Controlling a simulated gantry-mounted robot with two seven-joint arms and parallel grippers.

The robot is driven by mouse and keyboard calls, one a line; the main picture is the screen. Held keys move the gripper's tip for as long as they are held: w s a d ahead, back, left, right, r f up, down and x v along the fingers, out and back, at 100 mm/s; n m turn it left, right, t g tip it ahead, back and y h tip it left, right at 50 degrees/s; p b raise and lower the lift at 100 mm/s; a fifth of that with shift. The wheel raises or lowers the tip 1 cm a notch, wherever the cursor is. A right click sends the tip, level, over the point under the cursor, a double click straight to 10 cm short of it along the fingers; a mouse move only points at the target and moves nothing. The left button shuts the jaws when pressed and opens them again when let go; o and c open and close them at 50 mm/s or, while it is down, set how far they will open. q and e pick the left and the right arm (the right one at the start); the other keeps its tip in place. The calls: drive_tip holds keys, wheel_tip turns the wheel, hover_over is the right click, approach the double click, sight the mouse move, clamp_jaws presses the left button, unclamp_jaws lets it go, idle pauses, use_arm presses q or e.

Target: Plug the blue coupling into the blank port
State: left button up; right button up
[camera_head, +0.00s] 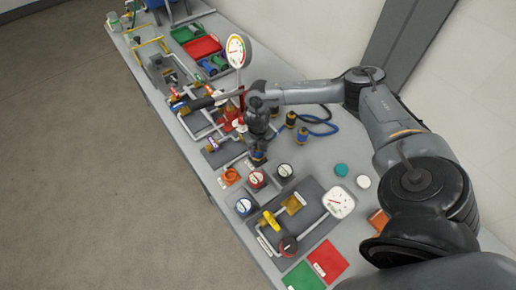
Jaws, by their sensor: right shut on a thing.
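My right gripper (258,158) points down over the middle of the bench, with its arm coming in from the right. It is shut on a small, mostly hidden thing that looks like the blue coupling at the end of a blue hose (325,131). The hose loops on the bench to the right of the gripper. Two yellow-and-black fittings (291,118) (303,133) stand beside the hose. I cannot make out the blank port; the gripper and its wrist cover part of the pipework. My left gripper is not in view.
A tall round gauge (236,51) stands behind the gripper. Round dials (256,179) and a plate with a yellow valve (269,221) and white gauge (339,202) lie in front. Green (303,277) and red (328,261) mats are at the near end. Red and green trays (203,48) are far back.

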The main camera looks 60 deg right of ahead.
drive_tip(key=shift+f, duration=0.3)
drive_tip(key=o, duration=1.2)
drive_tip(key=shift+o, duration=0.2)
drive_tip(key=shift+r, duration=0.15)
wheel_tip(320, 180, up, 9)
drive_tip(key=shift+r+p, duration=0.2)
drive_tip(key=shift+p, duration=0.1)
drive_tip(key=shift+r, duration=0.6)
